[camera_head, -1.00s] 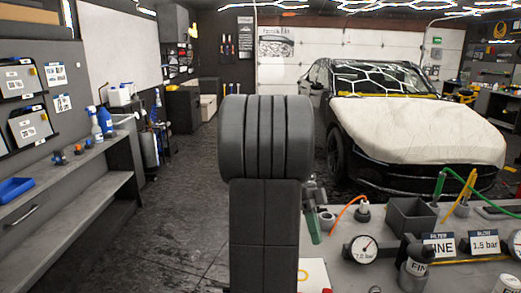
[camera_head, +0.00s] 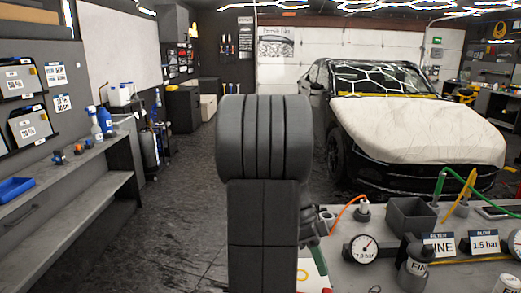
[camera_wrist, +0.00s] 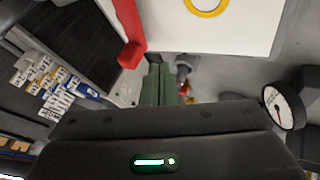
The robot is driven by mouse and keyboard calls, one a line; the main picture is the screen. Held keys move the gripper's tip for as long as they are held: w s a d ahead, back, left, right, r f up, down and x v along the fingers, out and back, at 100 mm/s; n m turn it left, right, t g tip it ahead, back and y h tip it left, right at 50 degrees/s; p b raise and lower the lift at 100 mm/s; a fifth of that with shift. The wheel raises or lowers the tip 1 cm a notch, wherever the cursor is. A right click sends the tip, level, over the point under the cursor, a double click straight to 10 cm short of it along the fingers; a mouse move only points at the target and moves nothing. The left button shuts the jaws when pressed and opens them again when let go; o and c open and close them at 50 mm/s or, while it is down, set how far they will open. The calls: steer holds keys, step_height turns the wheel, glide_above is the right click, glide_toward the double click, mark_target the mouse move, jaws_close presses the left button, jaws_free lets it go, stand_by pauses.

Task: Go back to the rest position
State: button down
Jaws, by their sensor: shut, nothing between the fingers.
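My gripper (camera_wrist: 158,82) shows in the wrist view as two green fingers close together, shut and empty. In the head view only a green part of my gripper (camera_head: 320,260) shows low beside my dark arm, over the left end of the grey workbench (camera_head: 385,270). My arm hides much of it. A white sheet with a yellow ring (camera_wrist: 225,22) lies beyond the fingers in the wrist view, with a red piece (camera_wrist: 128,35) beside it. I cannot tell any contact.
The workbench carries a pressure gauge (camera_head: 363,248), a dark open box (camera_head: 411,216), a grey canister (camera_head: 413,272) and coloured hoses. A car (camera_head: 400,130) with a white-covered hood stands behind it. A shelf (camera_head: 70,215) lines the left wall. The floor between (camera_head: 175,220) is clear.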

steer(key=w+n, duration=0.1)
steer(key=w+a+n+t+h, duration=0.1)
steer(key=n, duration=0.1)
steer(key=w+n+t, duration=0.1)
steer(key=shift+a+f+h+p, duration=0.3)
steer(key=shift+f+h+p, duration=0.05)
steer(key=shift+h+p, duration=0.05)
steer(key=w+a+n+t, duration=0.1)
steer(key=w+a+n, duration=0.1)
steer(key=w+a+n+t+h+p, duration=0.1)
steer(key=w+a+n, duration=0.1)
steer(key=w+a+n+t, duration=0.1)
steer(key=w+a+n, duration=0.1)
steer(key=shift+w+a+f, duration=0.15)
steer(key=shift+a+f, duration=0.1)
steer(key=shift+a, duration=0.15)
steer(key=s+v, duration=0.1)
steer(key=v, duration=0.9)
steer(key=shift+w, duration=0.4)
steer(key=shift+a, duration=0.15)
